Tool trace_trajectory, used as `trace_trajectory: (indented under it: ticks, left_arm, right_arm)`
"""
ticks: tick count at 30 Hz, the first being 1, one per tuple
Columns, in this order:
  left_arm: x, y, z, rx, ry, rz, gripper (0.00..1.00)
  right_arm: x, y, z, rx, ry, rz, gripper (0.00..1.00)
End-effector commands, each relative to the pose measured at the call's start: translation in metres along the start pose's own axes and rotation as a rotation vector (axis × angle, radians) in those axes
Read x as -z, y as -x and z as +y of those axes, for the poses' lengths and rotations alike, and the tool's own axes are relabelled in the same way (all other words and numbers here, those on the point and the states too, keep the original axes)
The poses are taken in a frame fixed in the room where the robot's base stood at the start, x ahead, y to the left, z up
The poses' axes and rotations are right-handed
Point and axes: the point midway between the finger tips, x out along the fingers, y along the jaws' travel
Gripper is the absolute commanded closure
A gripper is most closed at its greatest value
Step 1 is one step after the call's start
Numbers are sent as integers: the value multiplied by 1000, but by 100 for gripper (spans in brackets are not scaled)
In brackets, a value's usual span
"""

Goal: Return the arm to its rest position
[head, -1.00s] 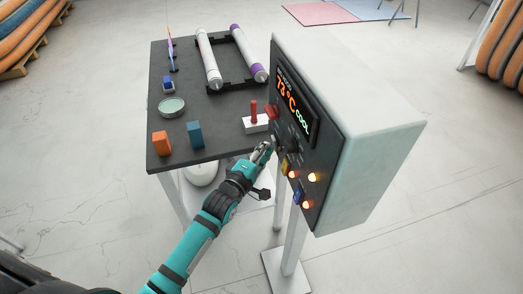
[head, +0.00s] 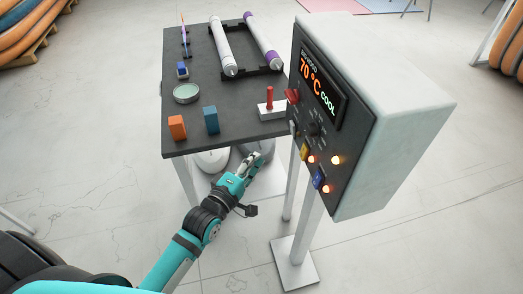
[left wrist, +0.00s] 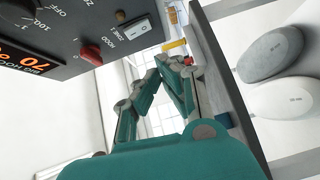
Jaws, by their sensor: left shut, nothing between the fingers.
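My left arm comes in from the lower left in the head view. Its teal and grey left gripper (head: 249,163) is shut and empty, below the front edge of the dark table and to the left of the control box (head: 407,110). It is apart from the box. The box's screen (head: 322,81) reads 70 °C COOL. In the left wrist view the shut fingers (left wrist: 172,66) show below the panel, which carries a red knob (left wrist: 91,54) and a white rocker switch (left wrist: 135,29). My right gripper is not in view.
The dark table (head: 240,118) holds an orange block (head: 177,127), a blue block (head: 211,120), a round dish (head: 186,93), two rolled tubes and a red lever (head: 269,98) on a white base. Rounded pale objects sit beneath it. The box stands on a white post (head: 301,225).

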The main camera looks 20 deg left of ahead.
Motion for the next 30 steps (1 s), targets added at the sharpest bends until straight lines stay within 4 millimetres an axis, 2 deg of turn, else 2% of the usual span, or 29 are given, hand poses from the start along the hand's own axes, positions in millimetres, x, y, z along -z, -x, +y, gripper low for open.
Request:
trace_trajectory:
  ticks: [3, 6, 16, 23, 26, 29, 30]
  left_arm:
    - [0, 12, -3, 0, -1, 0, 100]
    - [0, 16, -2, -1, -1, 0, 100]
    - [0, 17, -2, -1, -1, 0, 100]
    - [0, 17, -4, 3, -4, 0, 100]
    - [0, 16, -24, 42, -40, 1, 100]
    - [0, 18, -72, 139, -132, -3, 100]
    - [0, 21, -98, 191, -186, -10, 100]
  right_arm:
    - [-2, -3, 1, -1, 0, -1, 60]
    - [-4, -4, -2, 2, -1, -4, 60]
    - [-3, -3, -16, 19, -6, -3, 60]
    - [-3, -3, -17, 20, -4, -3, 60]
    - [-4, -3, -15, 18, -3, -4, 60]
    - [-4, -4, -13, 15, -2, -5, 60]
    - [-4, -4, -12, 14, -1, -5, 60]
